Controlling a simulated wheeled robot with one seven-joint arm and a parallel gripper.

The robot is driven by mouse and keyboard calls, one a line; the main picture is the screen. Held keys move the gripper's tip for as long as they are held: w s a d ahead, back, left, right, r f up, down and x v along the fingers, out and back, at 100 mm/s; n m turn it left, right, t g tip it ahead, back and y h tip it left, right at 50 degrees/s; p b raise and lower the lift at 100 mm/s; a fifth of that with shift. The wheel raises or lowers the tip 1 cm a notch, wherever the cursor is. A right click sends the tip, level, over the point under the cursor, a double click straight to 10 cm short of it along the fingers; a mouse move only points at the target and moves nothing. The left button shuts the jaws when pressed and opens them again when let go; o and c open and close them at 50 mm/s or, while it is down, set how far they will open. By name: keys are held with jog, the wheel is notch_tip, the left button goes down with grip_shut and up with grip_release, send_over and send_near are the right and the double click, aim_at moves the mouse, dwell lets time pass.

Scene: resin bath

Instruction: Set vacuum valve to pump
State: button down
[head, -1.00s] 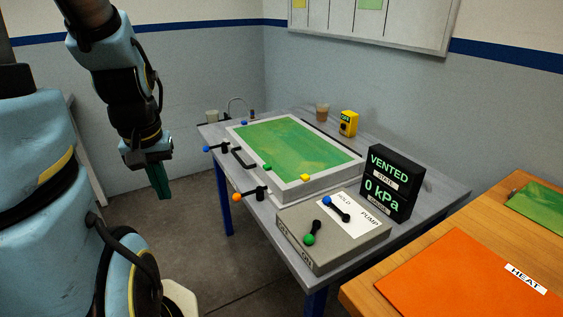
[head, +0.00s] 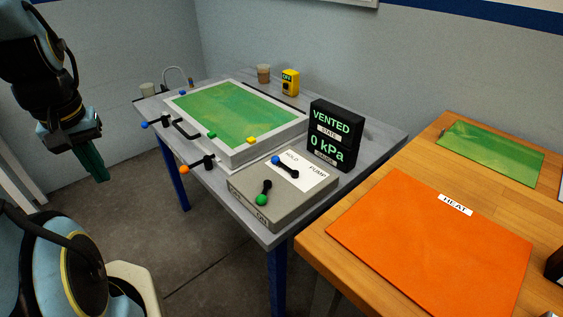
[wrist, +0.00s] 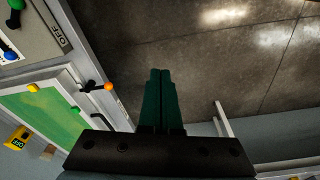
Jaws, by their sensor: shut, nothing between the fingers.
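The grey control box (head: 270,205) sits at the near corner of the grey table. On its top a black lever with a blue knob (head: 276,160) lies on a white plate marked HOLD and PUMP. A second black lever with a green knob (head: 262,199) is on the box's near side. The black display (head: 332,135) reads VENTED and 0 kPa. My gripper (head: 103,179) has green fingers, is shut and empty, and hangs over the floor left of the table. In the wrist view the fingers (wrist: 161,75) are together, with the box (wrist: 38,38) at top left.
A white-framed bath with a green sheet (head: 235,115) fills the table. Handles with orange (head: 184,170) and blue (head: 145,125) knobs stick out toward my arm. A yellow box (head: 290,82) and cup (head: 264,73) stand behind. An orange HEAT mat (head: 430,240) covers the wooden table's front.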

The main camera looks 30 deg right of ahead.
aim_at(282, 163)
jog(key=c, duration=1.6)
grip_release()
